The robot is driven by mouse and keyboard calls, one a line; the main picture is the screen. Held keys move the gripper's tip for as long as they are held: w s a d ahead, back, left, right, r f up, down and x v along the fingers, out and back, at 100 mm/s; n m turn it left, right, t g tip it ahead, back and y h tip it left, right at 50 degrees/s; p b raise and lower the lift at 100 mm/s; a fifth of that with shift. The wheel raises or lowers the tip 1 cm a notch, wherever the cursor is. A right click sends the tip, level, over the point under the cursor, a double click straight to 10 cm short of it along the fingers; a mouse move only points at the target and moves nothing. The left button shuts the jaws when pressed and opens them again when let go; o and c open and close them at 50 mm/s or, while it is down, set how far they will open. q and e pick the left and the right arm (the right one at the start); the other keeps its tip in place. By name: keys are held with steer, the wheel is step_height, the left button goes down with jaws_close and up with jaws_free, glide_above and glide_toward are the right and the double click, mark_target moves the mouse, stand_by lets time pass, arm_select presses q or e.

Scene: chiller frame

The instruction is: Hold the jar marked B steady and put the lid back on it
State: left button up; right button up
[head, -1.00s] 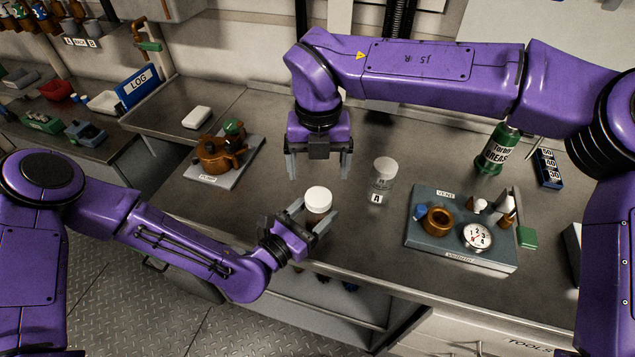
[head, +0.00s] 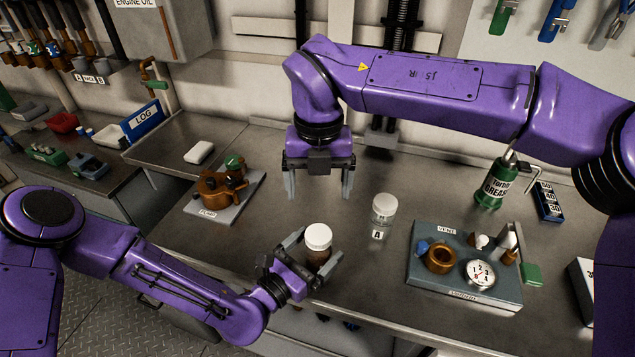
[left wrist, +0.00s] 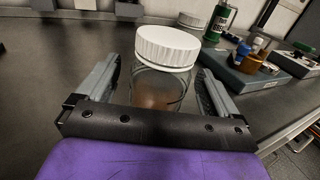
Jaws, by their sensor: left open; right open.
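A clear jar with brown contents (head: 318,257) stands on the bench near its front edge. A white ribbed lid (head: 318,236) sits on top of it. The jar (left wrist: 158,88) and the lid (left wrist: 168,46) fill the middle of the left wrist view. No letter shows on this jar. My left gripper (head: 318,262) is open, with one finger on each side of the jar; I cannot tell whether they touch it. My right gripper (head: 318,188) is open and empty, pointing down behind and above the lid. A second clear jar (head: 383,215), labelled A, stands to the right with a pale lid.
A grey vent board (head: 465,285) with a gauge and fittings lies right of jar A. A green grease can (head: 496,183) stands behind it. A pump board (head: 222,200) is at left. The bench between pump and jars is clear.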

mark_target(309, 256)
arm_select(q)
steer(key=shift+s+a+f, duration=0.15)
steer(key=shift+s+a, duration=0.1)
steer(key=shift+a, duration=0.05)
steer(key=b+v, duration=0.3)
steer(key=v, duration=0.3)
steer(key=shift+s+a, duration=0.25)
steer(key=shift+a, duration=0.05)
steer(key=v, duration=0.3)
steer(key=shift+d+p, duration=0.1)
steer(key=shift+p, duration=0.3)
